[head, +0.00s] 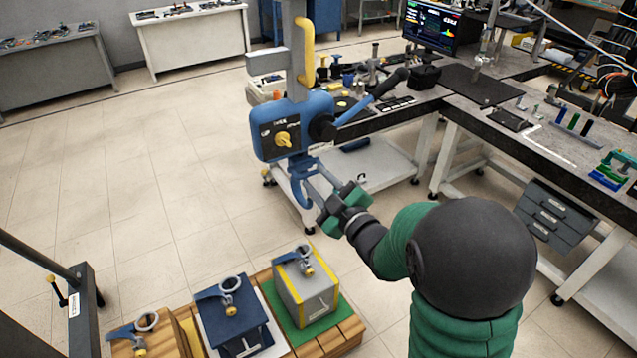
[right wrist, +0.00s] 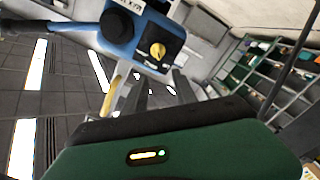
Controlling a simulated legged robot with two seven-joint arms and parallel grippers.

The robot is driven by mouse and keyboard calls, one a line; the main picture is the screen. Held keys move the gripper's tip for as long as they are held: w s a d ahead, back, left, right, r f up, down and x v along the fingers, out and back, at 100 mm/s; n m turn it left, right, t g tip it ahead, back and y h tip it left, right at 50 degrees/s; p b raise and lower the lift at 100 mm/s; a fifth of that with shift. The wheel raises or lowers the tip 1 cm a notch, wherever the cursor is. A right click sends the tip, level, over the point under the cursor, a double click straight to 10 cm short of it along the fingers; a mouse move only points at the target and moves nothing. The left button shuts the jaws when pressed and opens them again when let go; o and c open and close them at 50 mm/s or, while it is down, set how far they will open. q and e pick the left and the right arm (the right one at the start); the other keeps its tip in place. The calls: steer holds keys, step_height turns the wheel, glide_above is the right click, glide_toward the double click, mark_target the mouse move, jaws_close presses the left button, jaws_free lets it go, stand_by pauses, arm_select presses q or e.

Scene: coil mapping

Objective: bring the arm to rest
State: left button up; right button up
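My right arm (head: 400,240), green with dark joints, comes in from the lower right. My right gripper (head: 313,180) points up and left, its two grey fingers apart, close to the blue hook under the blue hoist (head: 285,128). Whether the fingers touch the hook cannot be told. In the right wrist view, the fingers (right wrist: 160,90) stand apart below the hoist (right wrist: 145,38), with nothing clearly held between them. My left gripper is not in view.
Below, a wooden pallet (head: 345,335) holds a grey-yellow box (head: 305,290), a blue box (head: 232,325) and a wooden one (head: 160,340), each topped with a ring fitting. A cluttered workbench (head: 470,120) stands right. Open floor (head: 130,190) lies left.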

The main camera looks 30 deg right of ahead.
steer(key=s+a+f+m+g, duration=0.3)
steer(key=f+g, duration=0.1)
steer(key=f, duration=0.3)
steer(key=s+a+f+m+g, duration=0.3)
steer(key=f+g, duration=0.2)
steer(key=f, duration=0.3)
steer(key=s+a+f+m+g, duration=0.1)
steer(key=s+a+f+g, duration=0.1)
steer(key=s, duration=0.4)
steer(key=s+a+f+g, duration=0.3)
steer(key=s+a+g, duration=0.1)
steer(key=s+a, duration=0.1)
steer(key=shift+s+a+f+m+y, duration=0.15)
steer(key=shift+s+a+m+y, duration=0.2)
steer(key=shift+s, duration=0.55)
